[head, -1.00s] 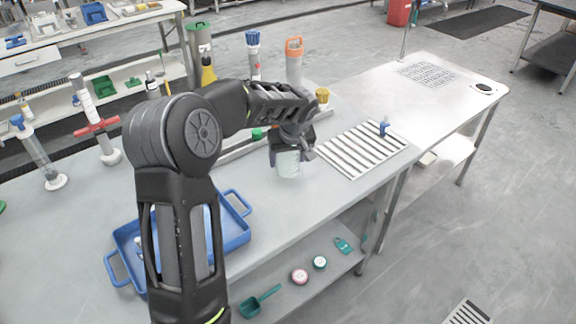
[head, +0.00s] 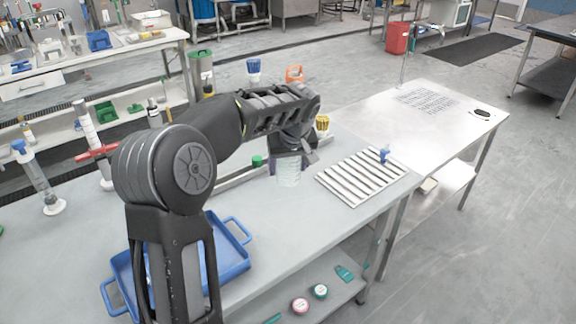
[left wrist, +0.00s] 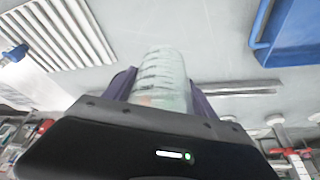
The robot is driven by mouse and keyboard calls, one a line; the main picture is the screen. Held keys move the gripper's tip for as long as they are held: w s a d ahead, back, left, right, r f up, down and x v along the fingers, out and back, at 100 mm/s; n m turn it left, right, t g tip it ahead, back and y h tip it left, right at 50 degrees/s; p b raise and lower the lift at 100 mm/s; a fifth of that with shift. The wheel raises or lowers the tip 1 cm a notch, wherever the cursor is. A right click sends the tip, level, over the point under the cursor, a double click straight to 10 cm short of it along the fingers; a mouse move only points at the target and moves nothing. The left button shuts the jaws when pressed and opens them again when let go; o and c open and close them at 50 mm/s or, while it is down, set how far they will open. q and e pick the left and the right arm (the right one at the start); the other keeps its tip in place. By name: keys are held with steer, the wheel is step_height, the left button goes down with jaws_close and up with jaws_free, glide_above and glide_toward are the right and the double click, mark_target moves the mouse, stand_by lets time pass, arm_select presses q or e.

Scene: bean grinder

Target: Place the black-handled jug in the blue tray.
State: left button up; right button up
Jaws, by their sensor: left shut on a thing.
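My left gripper (head: 291,158) is shut on a clear jug (head: 289,174) with graduation marks. The jug hangs below the gripper, about upright, over the grey table. The jug also shows between the fingers in the left wrist view (left wrist: 162,80). Its black handle cannot be made out. The blue tray (head: 237,262) with raised handles lies at the table's front left, partly hidden behind my left arm. A blue edge of it shows at the upper right of the left wrist view (left wrist: 291,50). My right gripper is not in view.
A white slatted rack (head: 362,178) with a small blue item lies right of the jug. Tall bottles with blue and orange (head: 295,74) tops stand behind my arm. A cylinder with a red clamp (head: 97,152) stands at left. The table between jug and tray is clear.

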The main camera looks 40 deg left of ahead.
arm_select(q)
steer(key=d+f+m, duration=0.1)
steer(key=d, duration=0.3)
steer(key=d+f+m+h, duration=0.1)
steer(key=d+f+m, duration=0.1)
steer(key=d, duration=0.2)
steer(key=d+f+m+t, duration=0.1)
steer(key=d+f+m, duration=0.1)
steer(key=d, duration=0.3)
steer(key=shift+s+f+h, duration=0.1)
steer(key=shift+h, duration=0.2)
steer(key=s+d+f+m+h, duration=0.1)
steer(key=s+d+f+m, duration=0.1)
steer(key=d, duration=0.3)
steer(key=s+d+f+m, duration=0.1)
steer(key=d+f+m, duration=0.1)
steer(key=d, duration=0.3)
steer(key=shift+s+d+m+t+h, duration=0.35)
steer(key=shift+s+m+t+h, duration=0.05)
steer(key=shift+m, duration=0.1)
